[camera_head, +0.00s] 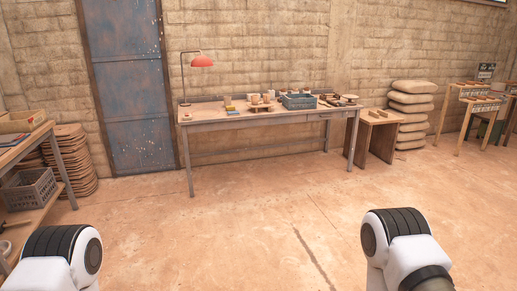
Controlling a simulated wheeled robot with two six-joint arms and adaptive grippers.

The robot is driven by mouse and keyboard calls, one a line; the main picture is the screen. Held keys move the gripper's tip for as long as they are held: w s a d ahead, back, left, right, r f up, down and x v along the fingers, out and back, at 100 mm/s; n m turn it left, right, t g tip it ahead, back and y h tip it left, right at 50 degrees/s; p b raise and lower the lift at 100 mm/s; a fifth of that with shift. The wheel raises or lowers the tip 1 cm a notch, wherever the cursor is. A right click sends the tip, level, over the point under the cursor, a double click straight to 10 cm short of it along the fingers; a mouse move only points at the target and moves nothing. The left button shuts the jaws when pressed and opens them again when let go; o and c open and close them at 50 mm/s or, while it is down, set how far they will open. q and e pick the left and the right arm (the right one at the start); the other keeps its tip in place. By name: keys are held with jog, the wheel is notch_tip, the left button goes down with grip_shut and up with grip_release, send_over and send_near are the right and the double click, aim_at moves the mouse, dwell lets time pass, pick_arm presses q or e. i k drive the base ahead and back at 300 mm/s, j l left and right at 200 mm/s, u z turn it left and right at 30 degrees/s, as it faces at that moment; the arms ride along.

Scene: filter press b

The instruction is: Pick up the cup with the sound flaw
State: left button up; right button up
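Small brown and tan pieces that look like cups (255,99) stand on a low wooden stand (261,107) on the long worktable (222,118) by the far wall. More small pieces show around the blue crate (299,102) and to its right. They are too small to tell apart, and no flaw can be seen. Parts of both my arms show at the bottom left and bottom right, well short of the table. Neither gripper is in view.
A red lamp (201,61) stands at the worktable's left end. A small wooden side table (374,133) and stacked sacks (411,112) are right of it. A shelf with a grey crate (30,190) is at the left. The floor (250,220) ahead is clear.

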aim_at(254, 98)
jog(key=i+l+z, duration=0.35)
jog(key=i, duration=0.45)
jog(key=i+z, duration=0.35)
jog(key=i, duration=3.35)
